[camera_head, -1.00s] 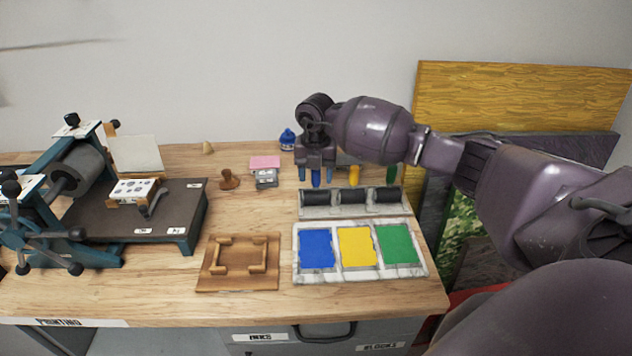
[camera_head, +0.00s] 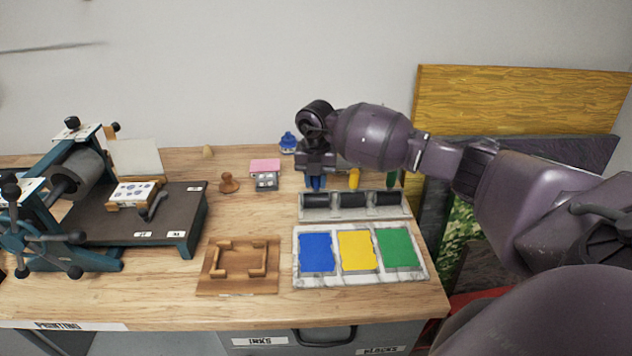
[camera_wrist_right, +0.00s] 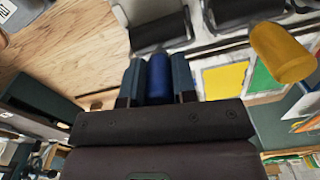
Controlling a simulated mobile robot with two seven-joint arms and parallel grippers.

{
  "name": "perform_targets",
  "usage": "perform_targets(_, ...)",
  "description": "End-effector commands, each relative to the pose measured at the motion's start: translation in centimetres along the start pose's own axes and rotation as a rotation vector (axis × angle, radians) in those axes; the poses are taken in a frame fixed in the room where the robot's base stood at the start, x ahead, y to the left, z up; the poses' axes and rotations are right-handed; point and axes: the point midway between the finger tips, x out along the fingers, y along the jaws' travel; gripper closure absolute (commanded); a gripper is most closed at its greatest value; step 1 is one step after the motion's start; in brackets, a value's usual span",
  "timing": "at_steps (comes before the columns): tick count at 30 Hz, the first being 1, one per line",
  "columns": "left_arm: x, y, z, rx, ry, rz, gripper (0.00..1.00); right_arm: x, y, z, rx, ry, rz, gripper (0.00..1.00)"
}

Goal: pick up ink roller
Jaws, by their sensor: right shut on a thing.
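Several ink rollers stand in a row in a rack (camera_head: 352,213), with black roller drums facing front and coloured handles behind. The handles are blue (camera_wrist_right: 159,77), yellow (camera_head: 353,178) and green (camera_head: 391,179). My right gripper (camera_head: 316,181) is over the left end of the row, shut on the blue handle. In the right wrist view the blue handle sits between its two fingers (camera_wrist_right: 158,80), and the yellow handle (camera_wrist_right: 283,52) is beside it, apart. The blue roller's drum (camera_head: 316,200) still appears at the rack. My left gripper is not in view.
An ink slab (camera_head: 297,281) with blue, yellow and green patches lies in front of the rack. A wooden frame (camera_head: 240,287) lies left of it, and a press (camera_head: 128,222) stands at far left. A stamp (camera_head: 229,182) and blue bottle (camera_head: 288,143) are behind.

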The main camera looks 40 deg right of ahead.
Motion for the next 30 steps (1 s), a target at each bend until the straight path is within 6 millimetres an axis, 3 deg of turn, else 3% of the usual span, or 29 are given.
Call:
perform_targets(8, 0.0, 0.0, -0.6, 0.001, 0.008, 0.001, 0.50, -4.6, 0.0, 0.1, -0.001, -0.006, 0.004, 1.00)
perform_targets(21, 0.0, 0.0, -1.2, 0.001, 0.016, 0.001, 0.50, -15.4, 0.0, 0.1, 0.000, -0.005, 0.002, 1.00)
perform_targets(30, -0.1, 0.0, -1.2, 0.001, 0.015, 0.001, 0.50, -19.2, 0.0, 0.0, 0.000, -0.002, 0.001, 1.00)
